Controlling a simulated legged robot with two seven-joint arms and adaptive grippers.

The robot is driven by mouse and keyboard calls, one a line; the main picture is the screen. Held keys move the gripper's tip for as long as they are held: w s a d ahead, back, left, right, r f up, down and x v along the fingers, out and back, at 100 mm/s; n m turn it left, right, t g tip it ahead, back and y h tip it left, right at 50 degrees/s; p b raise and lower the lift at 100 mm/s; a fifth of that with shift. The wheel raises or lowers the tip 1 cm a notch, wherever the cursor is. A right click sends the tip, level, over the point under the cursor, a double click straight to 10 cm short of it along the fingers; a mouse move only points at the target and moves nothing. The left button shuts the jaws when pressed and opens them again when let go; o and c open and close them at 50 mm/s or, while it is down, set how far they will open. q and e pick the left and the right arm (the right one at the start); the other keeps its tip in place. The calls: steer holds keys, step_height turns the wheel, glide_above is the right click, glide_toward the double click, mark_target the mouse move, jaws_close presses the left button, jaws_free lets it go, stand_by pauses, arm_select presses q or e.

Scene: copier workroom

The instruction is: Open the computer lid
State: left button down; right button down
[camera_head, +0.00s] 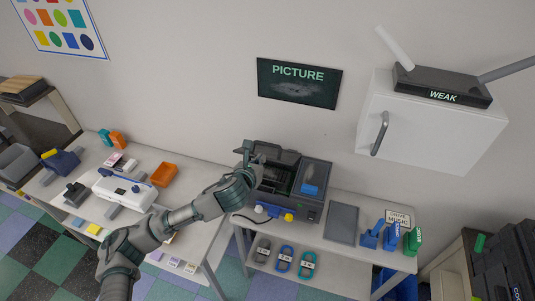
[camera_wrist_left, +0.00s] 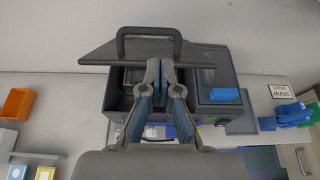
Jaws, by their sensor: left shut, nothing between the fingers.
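The computer (camera_head: 312,208) is a dark grey box on the white table, and it also shows in the left wrist view (camera_wrist_left: 240,112). Its left part is open, with green parts visible inside. The lid (camera_head: 282,155) stands raised at the back of that opening. In the left wrist view the lid (camera_wrist_left: 105,53) is a dark panel with a bar handle (camera_wrist_left: 148,32) at its top. My left gripper (camera_head: 247,148) is over the left part of the computer. In the wrist view its closed fingertips (camera_wrist_left: 160,68) overlap the lid below the handle; contact cannot be told. My right gripper is out of view.
A blue block (camera_head: 310,189) lies on the computer's right part. A grey flat panel (camera_head: 342,223) and blue and green holders (camera_head: 391,237) stand to the right. An orange tray (camera_head: 164,174) is on the left table. A white cabinet (camera_head: 430,125) hangs above right.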

mark_target(269, 156)
arm_select(q)
steer(key=x, duration=0.6)
steer(key=d+f+x, duration=0.1)
steer(key=x, duration=0.2)
steer(key=shift+s, duration=0.3)
steer(key=shift+w+f, duration=0.3)
steer(key=shift+w, duration=0.1)
steer(key=shift+a, duration=0.45)
steer(key=shift+r+p, duration=0.15)
steer(key=shift+p, duration=0.15)
